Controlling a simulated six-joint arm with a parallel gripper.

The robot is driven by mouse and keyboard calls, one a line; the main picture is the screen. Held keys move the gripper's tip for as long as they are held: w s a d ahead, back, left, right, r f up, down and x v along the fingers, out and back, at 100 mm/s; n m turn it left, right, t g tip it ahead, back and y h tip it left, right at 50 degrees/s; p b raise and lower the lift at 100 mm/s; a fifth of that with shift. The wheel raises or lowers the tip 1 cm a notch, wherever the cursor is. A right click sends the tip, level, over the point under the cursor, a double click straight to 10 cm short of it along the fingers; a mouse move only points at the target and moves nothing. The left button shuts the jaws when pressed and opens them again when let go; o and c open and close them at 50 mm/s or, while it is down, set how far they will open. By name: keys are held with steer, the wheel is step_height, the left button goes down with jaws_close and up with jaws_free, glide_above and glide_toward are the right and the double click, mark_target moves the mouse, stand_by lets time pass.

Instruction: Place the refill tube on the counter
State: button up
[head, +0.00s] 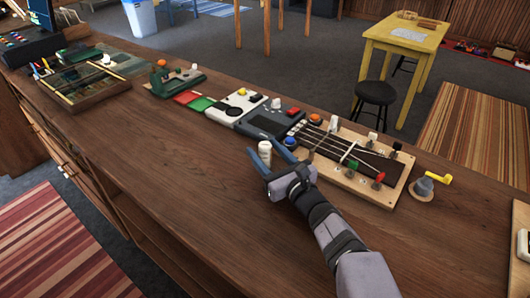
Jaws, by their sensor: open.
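A small cream-white cylinder (265,150), which looks like the refill tube, stands upright at the middle of the brown wooden counter (190,190). My gripper (269,152) is open, with its two blue-grey fingers around or just beside the tube. I cannot tell whether either finger touches it. The tube's lower end is partly hidden by the gripper, so I cannot see clearly whether it rests on the wood.
A wooden board with a dark fretboard and coloured pegs (400,186) lies right of the gripper. A dark grey device (268,124) and a white one (238,106) sit behind it. A grey knob (424,187) is at the right. The counter's front left is clear.

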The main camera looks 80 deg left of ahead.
mark_target(265, 145)
steer(key=shift+s+a, duration=0.1)
steer(key=shift+a, duration=0.05)
steer(key=c, duration=1.2)
steer(key=shift+r, duration=0.2)
steer(key=shift+r+b, duration=0.4)
steer(key=shift+r, duration=0.1)
step_height(265, 145, up, 2)
steer(key=shift+r+b, duration=0.15)
steer(key=shift+b, duration=0.4)
steer(key=b+v, duration=0.5)
steer(key=v, duration=1.3)
steer(key=shift+b, duration=0.35)
